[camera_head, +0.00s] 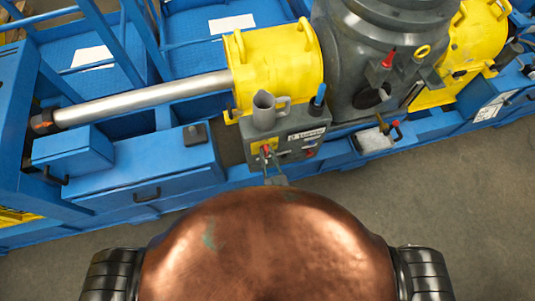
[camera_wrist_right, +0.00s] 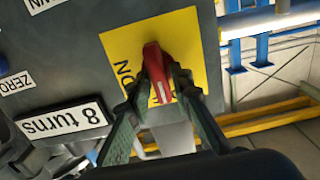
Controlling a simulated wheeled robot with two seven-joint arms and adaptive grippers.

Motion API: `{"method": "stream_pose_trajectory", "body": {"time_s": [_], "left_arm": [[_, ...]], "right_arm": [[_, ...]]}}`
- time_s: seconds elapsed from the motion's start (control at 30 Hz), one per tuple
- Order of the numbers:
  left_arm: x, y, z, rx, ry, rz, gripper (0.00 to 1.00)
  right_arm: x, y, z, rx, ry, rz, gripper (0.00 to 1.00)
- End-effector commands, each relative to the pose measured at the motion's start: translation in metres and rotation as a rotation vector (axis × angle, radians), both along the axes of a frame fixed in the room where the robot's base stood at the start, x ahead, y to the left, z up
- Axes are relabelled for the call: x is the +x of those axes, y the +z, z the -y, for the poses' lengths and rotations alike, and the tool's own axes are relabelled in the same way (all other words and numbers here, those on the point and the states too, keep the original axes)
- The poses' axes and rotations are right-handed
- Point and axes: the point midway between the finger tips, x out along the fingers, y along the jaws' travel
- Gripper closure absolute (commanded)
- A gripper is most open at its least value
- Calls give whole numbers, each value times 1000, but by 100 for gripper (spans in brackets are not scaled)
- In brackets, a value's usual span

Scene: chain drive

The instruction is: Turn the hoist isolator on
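The hoist isolator is a red handle (camera_wrist_right: 156,70) on a yellow plate (camera_wrist_right: 188,40) on a grey panel. In the right wrist view its white-marked end points down over partly covered letters. The word ON shows to its left. My right gripper (camera_wrist_right: 160,82) has its two green fingers on either side of the handle, close against it. In the head view the right gripper (camera_head: 273,174) is small and reaches the front of the grey control box (camera_head: 290,148). Finger contact is too small to confirm there. My left gripper is not in view.
A label reading "8 turns" (camera_wrist_right: 63,121) and a ZERO label (camera_wrist_right: 16,83) are on the same panel. A yellow cylinder (camera_head: 278,65) is behind. Grey floor (camera_head: 460,190) lies clear in front.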

Motion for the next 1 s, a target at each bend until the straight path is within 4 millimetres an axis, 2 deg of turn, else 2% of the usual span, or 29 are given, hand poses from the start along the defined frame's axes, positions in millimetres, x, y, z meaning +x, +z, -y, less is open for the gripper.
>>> {"method": "stream_pose_trajectory", "body": {"time_s": [0.27,0.67,1.0], "left_arm": [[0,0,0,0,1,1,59],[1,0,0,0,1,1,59],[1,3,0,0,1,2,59]], "right_arm": [[0,0,0,0,0,0,100],[0,0,0,20,0,-5,100],[0,0,1,202,1,-55,100]]}}
